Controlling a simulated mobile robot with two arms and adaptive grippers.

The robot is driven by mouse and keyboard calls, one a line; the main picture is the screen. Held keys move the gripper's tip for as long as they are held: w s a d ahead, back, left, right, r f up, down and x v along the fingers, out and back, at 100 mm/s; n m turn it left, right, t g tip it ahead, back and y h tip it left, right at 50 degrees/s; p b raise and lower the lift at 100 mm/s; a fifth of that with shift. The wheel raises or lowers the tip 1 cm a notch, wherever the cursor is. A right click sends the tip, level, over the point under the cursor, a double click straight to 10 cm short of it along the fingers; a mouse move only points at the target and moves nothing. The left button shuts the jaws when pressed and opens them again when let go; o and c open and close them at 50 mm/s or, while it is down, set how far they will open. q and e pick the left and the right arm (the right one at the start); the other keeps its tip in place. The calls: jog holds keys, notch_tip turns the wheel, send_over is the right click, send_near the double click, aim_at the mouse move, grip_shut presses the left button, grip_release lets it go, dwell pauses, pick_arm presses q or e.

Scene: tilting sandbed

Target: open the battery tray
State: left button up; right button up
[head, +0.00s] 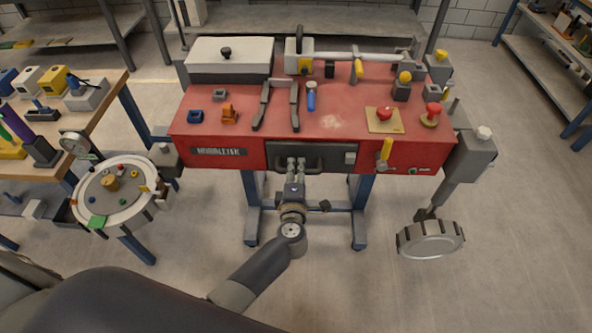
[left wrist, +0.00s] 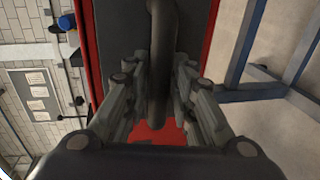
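The battery tray (head: 341,149) is a dark grey panel in the middle of the red bench's front face, and looks flush with it. Its dark bar handle (head: 317,163) also fills the middle of the left wrist view (left wrist: 163,50). My left gripper (head: 296,166) is at the left part of this handle. In the left wrist view its fingers (left wrist: 162,82) lie close on both sides of the bar, with no clear gap, so it looks shut on it. The exact finger contact is partly hidden. My right gripper is not in view.
The red bench (head: 230,122) carries a white-lidded box (head: 230,56), a red button (head: 384,113) and small parts. A yellow lever (head: 385,152) stands right of the tray. A round table (head: 112,205) is left, a grey handwheel (head: 430,239) right. Floor before the bench is clear.

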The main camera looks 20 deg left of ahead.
pick_arm(q)
grip_shut()
jog(key=shift+s, duration=0.1)
jog(key=shift+s+d, duration=0.1)
jog(key=shift+s, duration=0.1)
jog(key=f+p+v, duration=0.1)
jog(key=f+v, duration=0.1)
jog(key=v, duration=0.9)
jog(key=s+f+p+v, duration=0.1)
jog(key=f+v, duration=0.1)
jog(key=v, duration=0.9)
jog(key=shift+s+d+f, duration=0.25)
jog(key=shift+d, duration=0.05)
jog(key=o, duration=0.6)
grip_release()
